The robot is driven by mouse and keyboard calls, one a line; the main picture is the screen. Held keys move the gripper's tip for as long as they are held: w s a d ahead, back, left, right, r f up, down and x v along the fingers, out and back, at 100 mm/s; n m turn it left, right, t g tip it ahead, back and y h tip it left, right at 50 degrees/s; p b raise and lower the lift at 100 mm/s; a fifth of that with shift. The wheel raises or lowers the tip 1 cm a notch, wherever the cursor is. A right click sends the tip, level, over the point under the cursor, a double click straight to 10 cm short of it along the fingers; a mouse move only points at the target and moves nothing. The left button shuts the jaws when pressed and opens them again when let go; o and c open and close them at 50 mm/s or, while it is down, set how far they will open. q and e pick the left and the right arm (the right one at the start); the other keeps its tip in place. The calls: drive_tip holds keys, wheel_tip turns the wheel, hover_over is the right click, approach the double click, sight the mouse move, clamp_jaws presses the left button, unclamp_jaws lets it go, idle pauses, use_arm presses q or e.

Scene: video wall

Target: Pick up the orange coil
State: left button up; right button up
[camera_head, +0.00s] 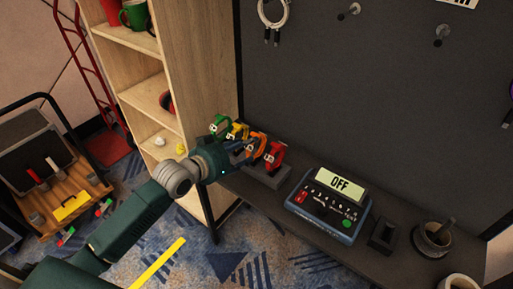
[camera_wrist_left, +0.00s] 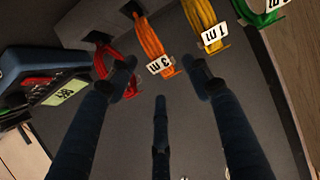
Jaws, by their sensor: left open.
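The orange coil (camera_head: 257,143) sits in a row of coils on a low dark stand, between the yellow and red ones. In the left wrist view the orange coil (camera_wrist_left: 151,38) has a white "3 m" tag. My left gripper (camera_head: 240,154) is close in front of the coils and partly hides them. In the wrist view my left gripper (camera_wrist_left: 161,80) is open, its fingers spread and pointing at the orange coil. The coil's lower end lies between the two outer fingertips; contact cannot be told. My right gripper is not in view.
A red coil (camera_wrist_left: 105,65) is close beside one finger, and a yellow coil (camera_wrist_left: 204,22) is close beside another. A green coil (camera_wrist_left: 258,8) lies further along. A device reading "OFF" (camera_head: 330,205) stands right of the stand. A wooden shelf (camera_head: 205,60) rises at left.

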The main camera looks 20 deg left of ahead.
sight(253, 144)
use_arm(q)
drive_tip(key=p+x, duration=0.1)
drive_tip(key=x, duration=0.4)
drive_tip(key=shift+w+d, duration=0.25)
drive_tip(key=shift+w, duration=0.1)
drive_tip(key=shift+r, duration=0.1)
drive_tip(key=shift+c, duration=0.5)
clamp_jaws()
